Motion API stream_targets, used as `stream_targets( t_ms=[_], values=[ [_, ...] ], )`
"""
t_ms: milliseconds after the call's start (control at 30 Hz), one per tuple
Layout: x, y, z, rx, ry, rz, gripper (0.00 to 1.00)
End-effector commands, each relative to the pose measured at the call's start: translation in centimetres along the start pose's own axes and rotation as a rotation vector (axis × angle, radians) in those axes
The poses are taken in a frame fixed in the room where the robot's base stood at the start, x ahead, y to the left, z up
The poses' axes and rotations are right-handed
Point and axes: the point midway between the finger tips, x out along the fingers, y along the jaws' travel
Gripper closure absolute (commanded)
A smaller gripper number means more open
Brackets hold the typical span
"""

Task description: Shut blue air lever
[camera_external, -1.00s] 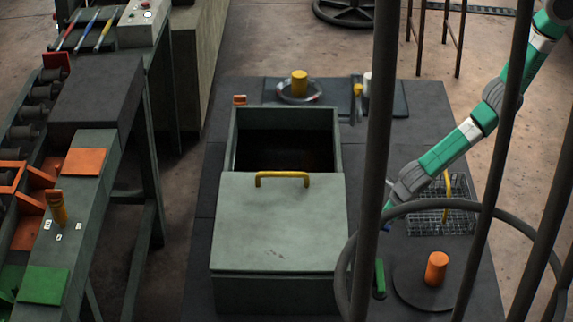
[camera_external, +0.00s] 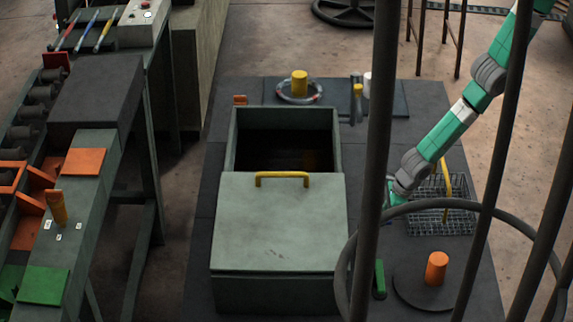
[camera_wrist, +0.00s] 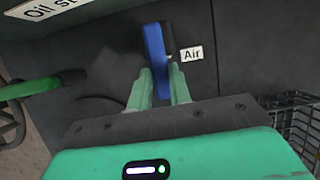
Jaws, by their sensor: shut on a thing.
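The blue air lever (camera_wrist: 154,48) stands out from a dark panel in the wrist view, beside a white label reading "Air" (camera_wrist: 192,54). My gripper (camera_wrist: 160,70) is shut on the lever, one green finger on each side of its lower part. In the external view my arm reaches down from the upper right, and my fingers and the lever are largely hidden behind a dark upright bar (camera_external: 377,130).
A green lever (camera_wrist: 30,88) lies left in the wrist view; a wire basket (camera_wrist: 295,115) is at right. Externally, a grey-green box with a yellow handle (camera_external: 282,177) stands left of my arm. An orange peg (camera_external: 436,268) and the wire basket (camera_external: 460,215) are close to it.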

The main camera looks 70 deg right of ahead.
Motion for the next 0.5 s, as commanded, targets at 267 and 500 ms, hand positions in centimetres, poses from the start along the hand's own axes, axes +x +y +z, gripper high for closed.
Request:
stream_targets(
  t_ms=[267,500],
  values=[
    [0.03,-0.01,0.05,-0.006,-0.002,0.0,1.0],
    [0.03,0.0,0.03,-0.005,-0.001,0.0,0.58]
  ],
)
